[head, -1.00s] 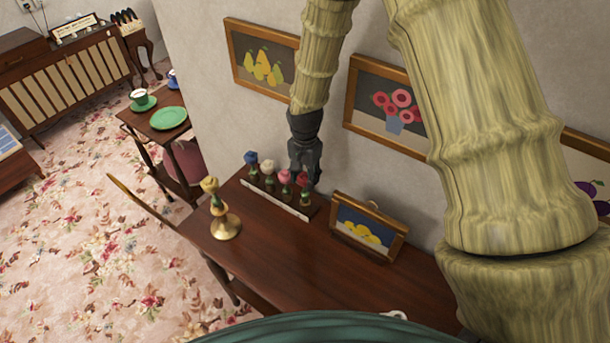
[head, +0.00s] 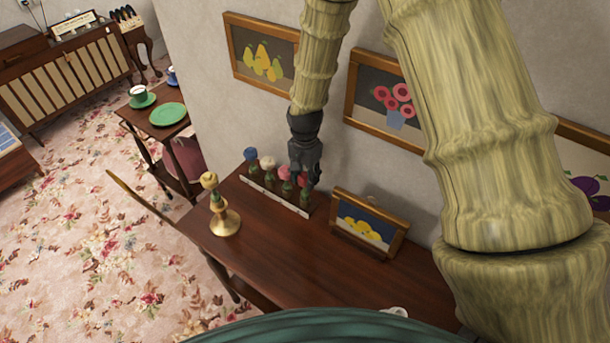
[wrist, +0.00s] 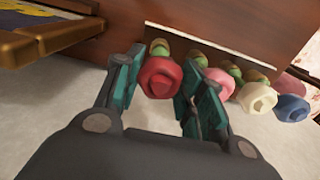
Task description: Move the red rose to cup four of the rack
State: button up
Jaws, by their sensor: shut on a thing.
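The red rose (wrist: 158,78) sits between my gripper's (wrist: 158,85) two fingers in the wrist view, and the fingers are shut on it. In the head view my gripper (head: 306,182) is at the right end of the rack (head: 275,197) and hides most of the red rose. The rack is a low row with a pale front strip. A blue rose (head: 250,155), a cream rose (head: 268,163) and a pink rose (head: 285,173) stand in it, left of my gripper. Whether the red rose's stem is raised from its cup I cannot tell.
A brass holder (head: 225,223) with a yellow rose (head: 209,181) stands on the table (head: 290,260) left of the rack. A framed lemon picture (head: 363,228) stands close on the right. The wall is right behind the rack. The table front is clear.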

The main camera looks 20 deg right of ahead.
jog(key=shift+f+b, duration=0.35)
jog(key=shift+f, duration=0.5)
jog(key=o, duration=0.9)
jog(key=shift+o, duration=0.2)
jog(key=shift+r, duration=0.1)
notch_tip(320, 180, up, 12)
jog(key=shift+f, duration=0.1)
dwell(0.3)
